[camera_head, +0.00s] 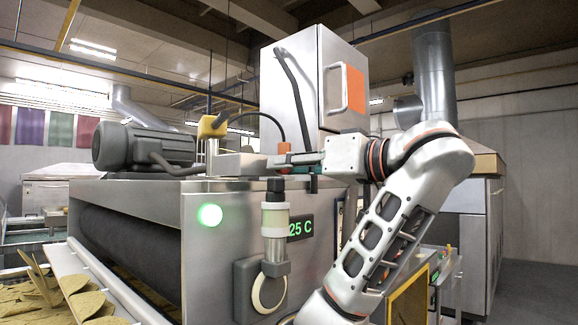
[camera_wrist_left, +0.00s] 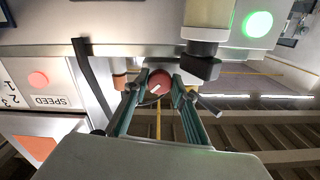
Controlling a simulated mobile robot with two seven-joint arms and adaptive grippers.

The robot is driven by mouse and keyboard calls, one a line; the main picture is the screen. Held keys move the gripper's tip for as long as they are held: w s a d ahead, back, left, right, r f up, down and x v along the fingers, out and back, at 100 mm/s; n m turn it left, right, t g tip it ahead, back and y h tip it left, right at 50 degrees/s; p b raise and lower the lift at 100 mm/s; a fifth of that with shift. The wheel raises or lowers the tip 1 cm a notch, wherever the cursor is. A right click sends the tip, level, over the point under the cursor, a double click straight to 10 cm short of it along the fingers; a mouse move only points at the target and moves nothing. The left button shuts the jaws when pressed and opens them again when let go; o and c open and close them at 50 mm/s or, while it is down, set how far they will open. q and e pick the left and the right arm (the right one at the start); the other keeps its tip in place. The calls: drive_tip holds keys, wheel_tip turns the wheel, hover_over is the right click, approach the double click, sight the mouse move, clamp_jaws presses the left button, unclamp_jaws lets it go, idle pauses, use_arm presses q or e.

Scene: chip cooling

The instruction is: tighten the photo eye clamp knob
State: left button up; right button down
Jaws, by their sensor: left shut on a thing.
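The yellow photo eye (camera_head: 212,126) stands on a short post left of the knob, with a black cable. A grey block (camera_head: 240,163) lies between post and knob. My right gripper is not in view.
A cylinder with a black cap (camera_head: 275,222) stands on the machine front below the gripper, close to a 25 C display (camera_head: 300,229). A green lamp (camera_head: 209,215) glows to its left. A motor (camera_head: 143,147) and a tall steel cabinet (camera_head: 308,85) stand behind.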

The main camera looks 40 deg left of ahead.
use_arm(q)
drive_tip(key=o, duration=1.1)
drive_tip(key=shift+d, duration=0.1)
drive_tip(key=d, duration=0.8)
drive_tip(key=s+d, duration=0.1)
drive_tip(key=d, duration=0.2)
drive_tip(key=shift+d, duration=0.4)
